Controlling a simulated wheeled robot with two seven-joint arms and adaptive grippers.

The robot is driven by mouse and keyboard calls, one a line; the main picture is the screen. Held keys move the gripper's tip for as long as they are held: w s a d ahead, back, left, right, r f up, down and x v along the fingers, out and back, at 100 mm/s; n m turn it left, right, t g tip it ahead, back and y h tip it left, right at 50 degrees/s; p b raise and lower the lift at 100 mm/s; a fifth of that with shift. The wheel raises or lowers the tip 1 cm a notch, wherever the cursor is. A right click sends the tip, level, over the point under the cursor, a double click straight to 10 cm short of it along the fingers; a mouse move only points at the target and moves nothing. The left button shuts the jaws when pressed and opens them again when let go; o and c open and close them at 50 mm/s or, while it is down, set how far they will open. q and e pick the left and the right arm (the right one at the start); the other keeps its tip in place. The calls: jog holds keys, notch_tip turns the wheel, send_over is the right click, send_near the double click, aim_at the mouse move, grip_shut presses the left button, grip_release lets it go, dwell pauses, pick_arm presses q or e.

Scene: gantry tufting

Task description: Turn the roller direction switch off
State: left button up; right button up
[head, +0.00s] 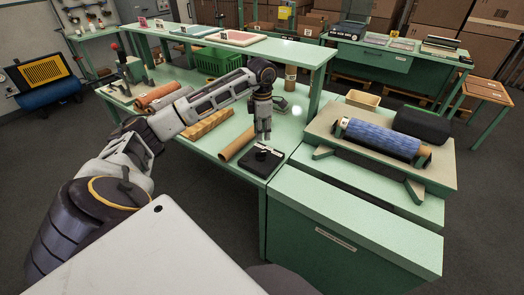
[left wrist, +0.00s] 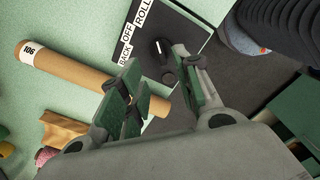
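The roller direction switch is a dark box (head: 261,161) on the green table's near right corner. In the left wrist view its black face (left wrist: 148,62) has a white strip reading BACK, OFF and ROLL, and a small black knob (left wrist: 163,47). I cannot tell which word the knob points at. My left gripper (head: 264,139) points down just above the box. In the left wrist view the fingers (left wrist: 160,88) are apart with nothing between them, and the knob shows beyond the tips. My right gripper is in neither view.
A brown tube (head: 236,143) lies on the green table (head: 215,155) beside the switch box. A blue roll (head: 380,139) lies in a stand to the right. A green crate (head: 212,62) and a raised shelf (head: 245,42) stand behind my left arm.

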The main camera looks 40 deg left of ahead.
aim_at(262, 152)
pick_arm(q)
jog(key=shift+f+p, duration=0.55)
jog(key=shift+f, duration=4.45)
grip_shut()
